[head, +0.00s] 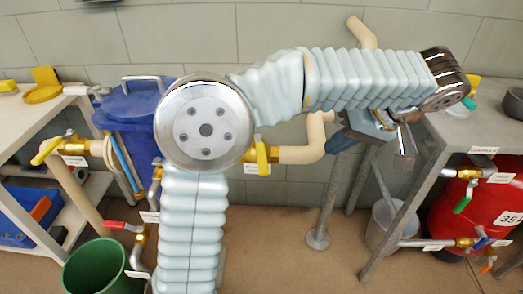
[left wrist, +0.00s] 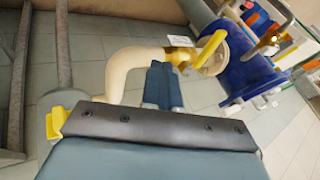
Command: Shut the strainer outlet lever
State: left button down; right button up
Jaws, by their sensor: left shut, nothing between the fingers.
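A blue strainer (head: 140,105) stands behind my left arm, partly hidden by it. A yellow lever (head: 262,158) sits on the beige pipe at its right, just right of my arm's round joint; it appears upright, across the pipe. In the left wrist view this lever (left wrist: 210,48) shows beside the blue body (left wrist: 245,62). Another yellow lever (head: 46,150) is on the pipe at the strainer's left. The labels are too small to read. My right gripper is out of view.
A grey bench (head: 452,128) stands at right, near my left gripper, with a red tank (head: 485,205) and small valves below. A beige pipe elbow (head: 318,135) rises between gripper and lever. A green bucket (head: 95,268) and red lever (head: 122,226) are lower left.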

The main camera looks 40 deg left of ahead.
aim_at(261, 152)
pick_arm(q)
jog(key=s+a+f, duration=0.2)
jog(key=a, duration=0.3)
jog(key=s+a+f+n, duration=0.1)
jog(key=s+a+f, duration=0.1)
jog(key=a, duration=0.3)
jog(key=shift+s+a+f+y+b, duration=0.25)
jog(key=shift+f+y+b, duration=0.05)
jog(key=shift+f, duration=0.05)
jog(key=shift+s+a+m+t+b, duration=0.6)
jog(key=shift+s+m+b, duration=0.25)
jog(key=shift+b, duration=0.2)
